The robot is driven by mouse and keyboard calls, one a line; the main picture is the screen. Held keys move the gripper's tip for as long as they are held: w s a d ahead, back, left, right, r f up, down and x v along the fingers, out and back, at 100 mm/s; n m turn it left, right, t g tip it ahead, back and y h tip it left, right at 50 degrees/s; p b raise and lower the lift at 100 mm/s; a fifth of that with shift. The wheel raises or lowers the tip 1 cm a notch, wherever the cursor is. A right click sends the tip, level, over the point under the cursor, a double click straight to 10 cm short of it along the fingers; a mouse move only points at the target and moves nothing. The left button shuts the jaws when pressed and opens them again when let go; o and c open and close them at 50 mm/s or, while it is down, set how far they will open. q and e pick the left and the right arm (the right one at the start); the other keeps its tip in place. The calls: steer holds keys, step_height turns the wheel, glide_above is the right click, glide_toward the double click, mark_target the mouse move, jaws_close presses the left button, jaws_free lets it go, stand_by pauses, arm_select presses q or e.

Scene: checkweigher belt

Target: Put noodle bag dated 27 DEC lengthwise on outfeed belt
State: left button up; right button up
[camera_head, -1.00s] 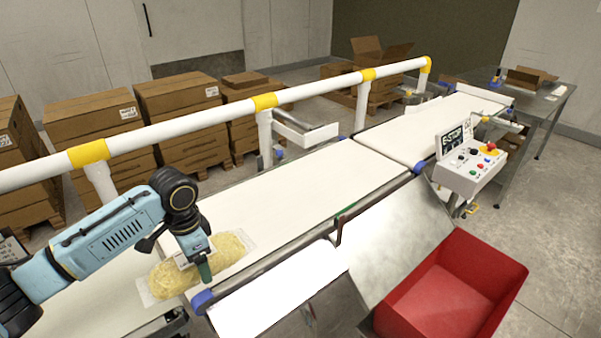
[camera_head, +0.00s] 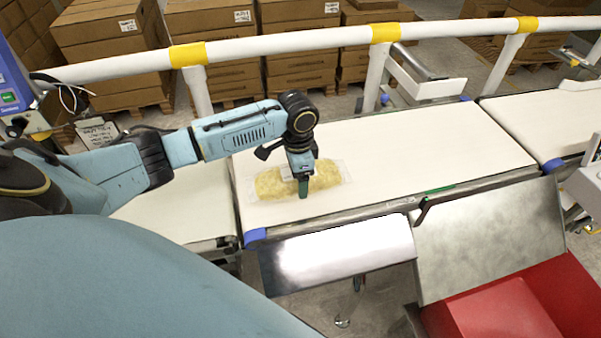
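A clear bag of yellow noodles (camera_head: 268,185) with a pale label lies on the left end of the middle white belt (camera_head: 430,140), its long side roughly along the belt. The label's date cannot be read. My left gripper (camera_head: 303,192) points down at the right half of the bag, its dark green finger at the near side. The fingers are seen edge-on, so their opening and grip on the bag cannot be told. A further belt (camera_head: 550,115) begins at the right edge. My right gripper is out of view.
A white rail (camera_head: 290,40) with yellow bands runs behind the belts. A sloping metal plate (camera_head: 490,235) and a red bin (camera_head: 500,310) stand in front. The left belt (camera_head: 185,205) is empty. The middle belt is clear right of the bag.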

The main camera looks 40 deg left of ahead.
arm_select(q)
steer(key=shift+w+f, duration=0.1)
steer(key=shift+f, duration=1.8)
steer(key=o, duration=1.3)
steer(key=shift+f, duration=0.15)
steer(key=shift+o, duration=0.2)
step_height(320, 180, up, 12)
steer(key=shift+r+p, duration=0.15)
steer(key=shift+p, duration=0.25)
